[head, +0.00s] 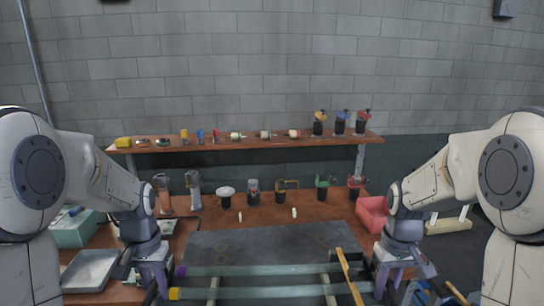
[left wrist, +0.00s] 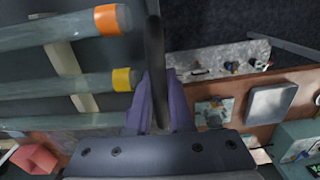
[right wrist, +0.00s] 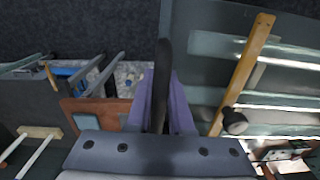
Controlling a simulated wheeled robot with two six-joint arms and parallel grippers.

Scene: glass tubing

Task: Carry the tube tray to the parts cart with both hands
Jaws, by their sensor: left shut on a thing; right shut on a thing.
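The tube tray (left wrist: 118,62) is at the bottom of the head view, cut off by its lower edge. Pale green glass tubes (head: 262,270) lie across it, with purple and yellow end bands at the left. My left gripper (head: 152,284) is shut on the tray's black handle bar (left wrist: 157,60) at the left end. My right gripper (head: 388,282) is shut on the black handle bar (right wrist: 162,78) at the other end. A wooden stick (right wrist: 243,70) with a dark knob lies across the tubes near the right end. I cannot identify the parts cart for certain.
A brown workbench (head: 312,210) with a dark mat (head: 275,240) lies beyond the tray. Several tools, a red bin (head: 372,214) and a grey tray (head: 90,270) stand on it. A shelf (head: 255,143) runs above. Dark floor (right wrist: 90,22) shows in the right wrist view.

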